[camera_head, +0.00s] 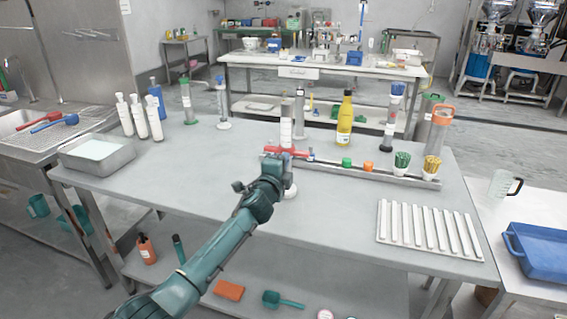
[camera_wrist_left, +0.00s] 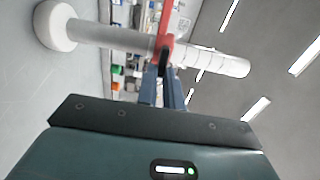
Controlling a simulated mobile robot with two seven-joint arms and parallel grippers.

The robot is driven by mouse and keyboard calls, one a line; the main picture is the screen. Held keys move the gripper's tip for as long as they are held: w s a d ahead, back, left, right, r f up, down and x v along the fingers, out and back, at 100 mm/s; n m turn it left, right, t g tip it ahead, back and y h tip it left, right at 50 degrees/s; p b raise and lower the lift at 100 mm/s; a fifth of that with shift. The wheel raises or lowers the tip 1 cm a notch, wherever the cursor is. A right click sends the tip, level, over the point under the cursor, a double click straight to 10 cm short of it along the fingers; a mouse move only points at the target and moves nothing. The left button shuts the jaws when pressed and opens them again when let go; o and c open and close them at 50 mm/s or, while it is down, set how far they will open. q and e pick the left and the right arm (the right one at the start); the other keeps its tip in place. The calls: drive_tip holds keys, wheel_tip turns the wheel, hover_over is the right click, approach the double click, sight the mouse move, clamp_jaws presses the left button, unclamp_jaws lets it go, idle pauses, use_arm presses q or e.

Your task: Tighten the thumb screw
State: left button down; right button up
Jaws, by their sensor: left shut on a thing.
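A red clamp (camera_head: 290,151) sits around an upright white column (camera_head: 286,128) near the middle of the table. The column's round white foot (camera_wrist_left: 56,25) shows in the left wrist view, where the red clamp (camera_wrist_left: 166,28) crosses the column. My left gripper (camera_head: 276,162) reaches in from the front left. In the left wrist view its blue fingers (camera_wrist_left: 165,76) are shut on the near part of the red clamp, where a small dark piece shows. The thumb screw itself is too small and too covered to make out. My right gripper is not in view.
A rail with green and orange caps (camera_head: 347,162) and brush cups (camera_head: 402,161) lies right of the column. A yellow bottle (camera_head: 344,120) stands behind it. A white ribbed tray (camera_head: 430,229) lies front right, a metal pan (camera_head: 97,153) left. The table front is clear.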

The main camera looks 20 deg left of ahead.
use_arm(q)
drive_tip(key=c, duration=1.5)
unclamp_jaws()
drive_tip(key=s, duration=1.3)
drive_tip(key=shift+a+p, duration=0.2)
drive_tip(key=shift+p, duration=0.2)
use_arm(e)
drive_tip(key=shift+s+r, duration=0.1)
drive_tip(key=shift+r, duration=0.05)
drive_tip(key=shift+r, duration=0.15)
